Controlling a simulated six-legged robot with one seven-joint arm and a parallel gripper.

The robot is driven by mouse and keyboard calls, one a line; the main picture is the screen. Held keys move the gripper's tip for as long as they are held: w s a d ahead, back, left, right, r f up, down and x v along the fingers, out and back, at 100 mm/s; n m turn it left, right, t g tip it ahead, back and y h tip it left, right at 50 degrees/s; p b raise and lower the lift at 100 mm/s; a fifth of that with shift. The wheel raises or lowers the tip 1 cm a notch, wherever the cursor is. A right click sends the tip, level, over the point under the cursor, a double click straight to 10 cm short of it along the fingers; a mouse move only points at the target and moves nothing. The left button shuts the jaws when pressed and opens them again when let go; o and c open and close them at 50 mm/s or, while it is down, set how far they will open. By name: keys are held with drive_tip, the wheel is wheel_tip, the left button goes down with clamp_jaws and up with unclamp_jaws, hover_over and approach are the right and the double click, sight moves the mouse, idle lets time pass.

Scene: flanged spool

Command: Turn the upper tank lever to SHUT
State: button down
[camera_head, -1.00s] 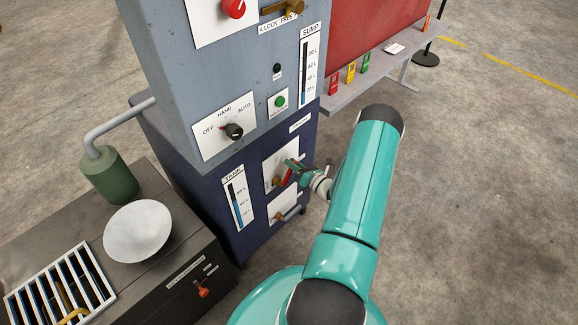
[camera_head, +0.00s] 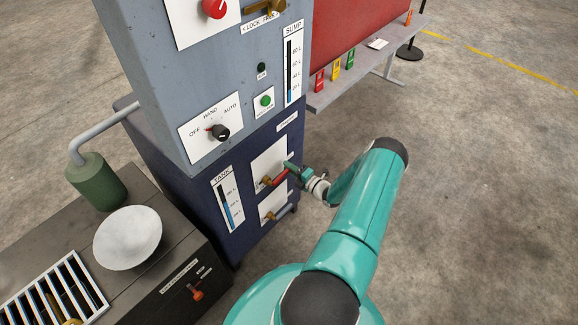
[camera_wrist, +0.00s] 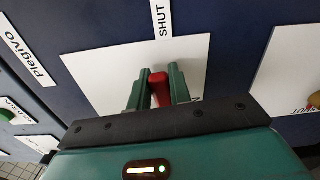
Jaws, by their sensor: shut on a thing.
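The upper tank lever (camera_head: 279,177) has a red handle on a brass pivot, mounted on a white plate on the dark blue tank cabinet. In the head view its handle slants up to the right. My gripper (camera_head: 290,170) is at the handle's outer end. In the wrist view the green fingers of my gripper (camera_wrist: 158,88) stand on either side of the red lever handle (camera_wrist: 159,90), shut on it. A SHUT label (camera_wrist: 161,20) lies straight beyond the fingertips. The pivot is hidden in the wrist view.
A lower lever (camera_head: 278,212) on its own white plate sits just below. The tank gauge (camera_head: 227,204) is to the left. A bench (camera_head: 106,270) with a white dish (camera_head: 128,237) stands at the lower left.

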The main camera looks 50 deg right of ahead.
drive_tip(key=shift+f+m, duration=0.55)
drive_tip(key=shift+m, duration=0.05)
drive_tip(key=c, duration=1.3)
unclamp_jaws()
drive_tip(key=s, duration=1.4)
drive_tip(key=shift+d, duration=0.2)
